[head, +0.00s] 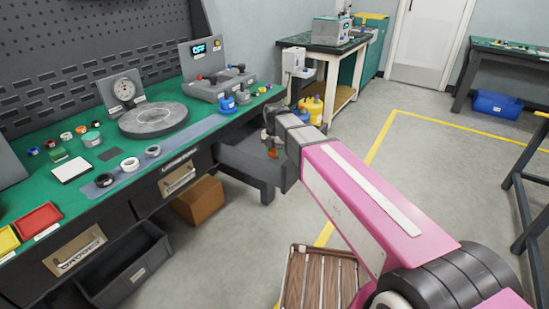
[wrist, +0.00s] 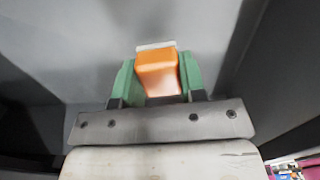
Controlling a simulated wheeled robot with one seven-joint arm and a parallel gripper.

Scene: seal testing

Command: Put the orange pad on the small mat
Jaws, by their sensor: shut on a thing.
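The orange pad (wrist: 158,72) is a rounded block between the green fingers of my gripper (wrist: 157,84), which is shut on it, in the wrist view. In the head view my gripper (head: 271,145) is at the right end of the green bench, beyond its front edge, and a bit of the pad (head: 272,153) shows below it. A small dark rectangle (head: 110,154), which looks like the small mat, lies flat and bare on the bench, well to the left of my gripper.
A grey strip (head: 105,182) with several rings lies by the bench's front edge. A round grey plate (head: 153,119) and a dial gauge (head: 124,89) stand behind the mat. A white-topped block (head: 72,168) and red tray (head: 36,220) are left.

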